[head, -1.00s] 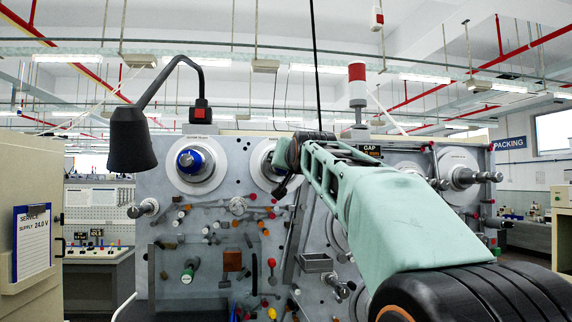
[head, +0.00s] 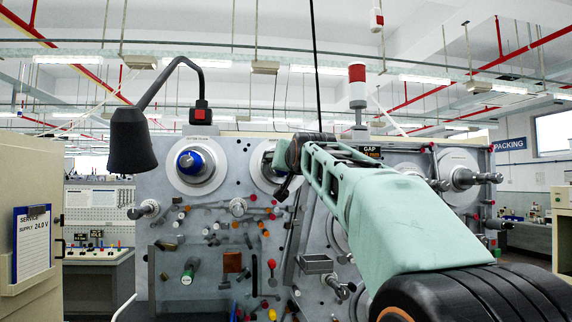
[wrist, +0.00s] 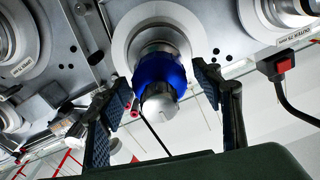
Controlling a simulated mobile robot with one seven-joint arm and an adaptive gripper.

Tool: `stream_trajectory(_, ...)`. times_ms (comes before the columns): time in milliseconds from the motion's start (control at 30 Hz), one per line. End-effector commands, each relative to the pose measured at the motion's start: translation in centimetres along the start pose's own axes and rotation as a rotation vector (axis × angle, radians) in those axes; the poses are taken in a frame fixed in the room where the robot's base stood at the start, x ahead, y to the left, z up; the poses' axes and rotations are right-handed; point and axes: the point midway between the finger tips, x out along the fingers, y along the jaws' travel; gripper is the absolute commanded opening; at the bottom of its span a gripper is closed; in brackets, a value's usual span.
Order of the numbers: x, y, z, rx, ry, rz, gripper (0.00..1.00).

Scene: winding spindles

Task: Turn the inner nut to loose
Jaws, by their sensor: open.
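The inner spindle has a blue nut (wrist: 160,72) with a grey rounded end (wrist: 158,102), near the middle of the wrist view. My gripper (wrist: 163,78) is open, with one dark-blue padded finger on each side of the nut. Gaps show between the fingers and the nut in this view. In the head view, my gripper (head: 278,163) is in front of the inner spindle's pale disc (head: 262,172) and hides most of it. The nut cannot be made out there.
The outer spindle with its own blue nut (head: 195,163) is to the left on the grey panel (head: 160,215). A black lamp (head: 130,140) hangs at its left, by a red switch (head: 201,114). Several knobs and pegs project below. Another spindle (head: 462,177) is at the right.

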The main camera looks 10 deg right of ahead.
Motion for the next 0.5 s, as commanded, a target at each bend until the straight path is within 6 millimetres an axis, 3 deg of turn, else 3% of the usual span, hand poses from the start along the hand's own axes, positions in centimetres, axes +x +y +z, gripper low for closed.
stream_trajectory(233,-0.7,0.0,0.0,0.001,0.000,0.000,0.60)
stream_trajectory(500,-4.2,0.0,-0.1,0.000,0.002,0.000,0.60)
